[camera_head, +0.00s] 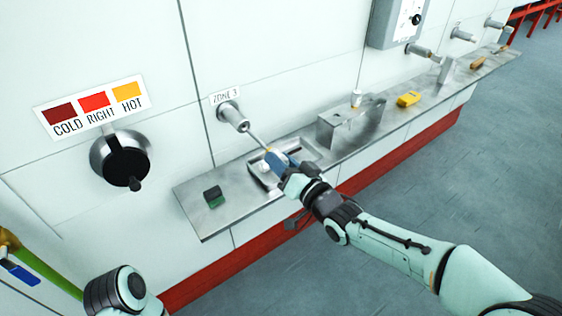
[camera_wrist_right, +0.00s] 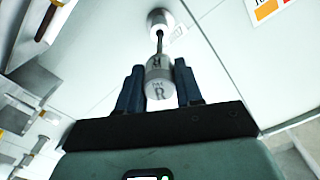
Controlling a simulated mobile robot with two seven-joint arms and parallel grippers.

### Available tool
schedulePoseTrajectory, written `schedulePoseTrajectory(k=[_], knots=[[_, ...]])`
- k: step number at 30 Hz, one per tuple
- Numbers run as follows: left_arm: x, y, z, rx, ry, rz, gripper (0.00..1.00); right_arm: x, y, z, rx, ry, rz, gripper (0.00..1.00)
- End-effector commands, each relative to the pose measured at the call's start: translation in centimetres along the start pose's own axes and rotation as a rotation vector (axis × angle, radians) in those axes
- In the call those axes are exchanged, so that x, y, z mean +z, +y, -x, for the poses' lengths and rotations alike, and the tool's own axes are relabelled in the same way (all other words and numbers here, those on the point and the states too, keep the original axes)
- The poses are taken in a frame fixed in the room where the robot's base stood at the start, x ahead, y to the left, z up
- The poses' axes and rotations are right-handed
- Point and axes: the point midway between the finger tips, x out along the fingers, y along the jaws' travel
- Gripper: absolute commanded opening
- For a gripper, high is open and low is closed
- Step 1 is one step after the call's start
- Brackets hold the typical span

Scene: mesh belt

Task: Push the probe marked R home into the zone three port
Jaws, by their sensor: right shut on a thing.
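The zone three port (camera_head: 232,116) is a grey metal tube sticking out of the white wall under a "ZONE 3" label (camera_head: 225,96). My right gripper (camera_head: 279,158) is shut on the probe (camera_wrist_right: 158,88), whose silver handle carries an R. In the right wrist view the handle sits between the two blue fingers of the right gripper (camera_wrist_right: 158,92). The probe's thin rod (camera_head: 257,138) runs from the handle to the port mouth (camera_wrist_right: 160,20). A length of rod shows outside; how deep its tip is I cannot tell. My left gripper is out of view.
A metal shelf (camera_head: 222,218) below the port bears a shallow tray (camera_head: 262,182), a small dark block (camera_head: 213,196), a metal rack (camera_head: 335,132) and a yellow device (camera_head: 408,99). A black knob (camera_head: 122,165) sticks out left of the port.

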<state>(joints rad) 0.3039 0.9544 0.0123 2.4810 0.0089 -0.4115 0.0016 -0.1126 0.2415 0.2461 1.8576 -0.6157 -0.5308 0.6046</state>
Motion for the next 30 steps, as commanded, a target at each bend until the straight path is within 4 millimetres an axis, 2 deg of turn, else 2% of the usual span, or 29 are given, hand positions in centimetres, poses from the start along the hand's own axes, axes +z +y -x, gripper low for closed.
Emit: schedulePoseTrajectory(k=[30], knots=[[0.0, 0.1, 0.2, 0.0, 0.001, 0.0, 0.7, -0.1, -0.1, -2.1, -0.002, 0.002, 0.001, 0.09]])
